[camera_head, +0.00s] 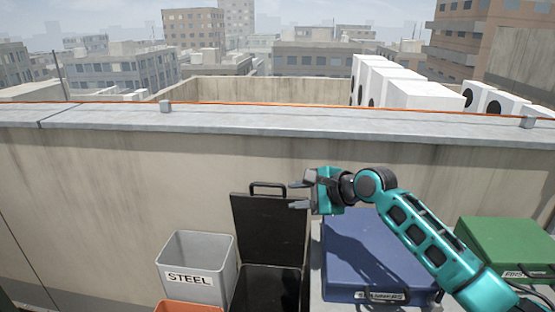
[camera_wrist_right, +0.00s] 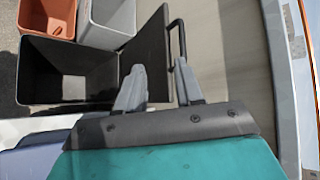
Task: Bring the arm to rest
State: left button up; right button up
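My right arm reaches in from the lower right in the head view. Its teal gripper (camera_head: 299,195) is held out to the left, in front of the parapet wall and close to the raised lid of the black case (camera_head: 268,228). In the right wrist view its two grey fingers (camera_wrist_right: 160,85) stand apart with nothing between them. The gripper is open and empty. The lid's handle (camera_wrist_right: 178,45) shows beyond the fingers; I cannot tell whether they touch it. The black case's tray (camera_wrist_right: 70,70) looks empty. My left gripper is not in view.
A grey bin marked STEEL (camera_head: 195,266) and an orange bin (camera_head: 188,307) stand left of the black case. A blue case (camera_head: 370,260) lies under my right arm; a green case (camera_head: 508,245) is further right. The parapet (camera_head: 270,118) runs behind. Space above the cases is open.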

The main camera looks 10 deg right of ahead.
jog(key=s+a+f+n+g+h, duration=0.1)
jog(key=s+f+n, duration=0.4)
jog(key=s+f, duration=0.3)
jog(key=s+a+f+n+g+h, duration=0.15)
jog(key=s+f+n, duration=0.3)
jog(key=s, duration=0.55)
jog(key=s+d+f+n+g+h, duration=0.25)
jog(key=s+d+n, duration=0.2)
jog(key=s, duration=0.65)
jog(key=s+d+f+n+g+h, duration=0.1)
jog(key=s+d+n+h, duration=0.2)
jog(key=s+d, duration=0.55)
jog(key=w+a+f+n+t+y, duration=0.1)
jog(key=w+a+f+t+y, duration=0.1)
jog(key=w+a+f+t, duration=0.3)
notch_tip(320, 180, down, 4)
jog(key=t, duration=0.2)
jog(key=shift+w+a+t, duration=0.15)
jog(key=shift+w+t, duration=0.1)
jog(key=shift+t, duration=0.15)
